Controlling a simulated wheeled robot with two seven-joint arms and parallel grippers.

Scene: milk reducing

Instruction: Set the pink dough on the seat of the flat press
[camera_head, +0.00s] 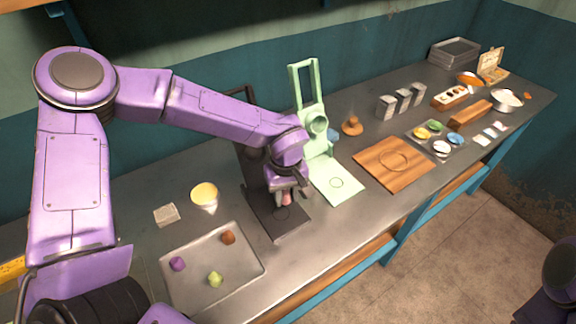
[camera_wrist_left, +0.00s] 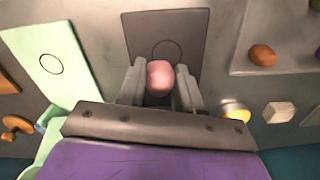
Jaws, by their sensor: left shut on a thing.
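My left gripper (camera_head: 291,190) is shut on the pink dough (camera_head: 286,199). In the left wrist view the dough (camera_wrist_left: 160,76) sits between the two grey fingers. The gripper points down over the dark press (camera_head: 262,212), whose flat base plate carries a ring mark. In the left wrist view the ring on the dark plate (camera_wrist_left: 190,25) is partly hidden behind the dough. Whether the dough touches the plate, I cannot tell. My forearm hides part of the dark press's upright frame. My right gripper is not in view.
A pale green press (camera_head: 337,184) with a ringed plate stands just right. A tray (camera_head: 245,278) with purple, green and brown dough lies front left, near a yellow-topped cup (camera_head: 204,195) and a pale block (camera_head: 166,215). A wooden board (camera_head: 394,162) lies right.

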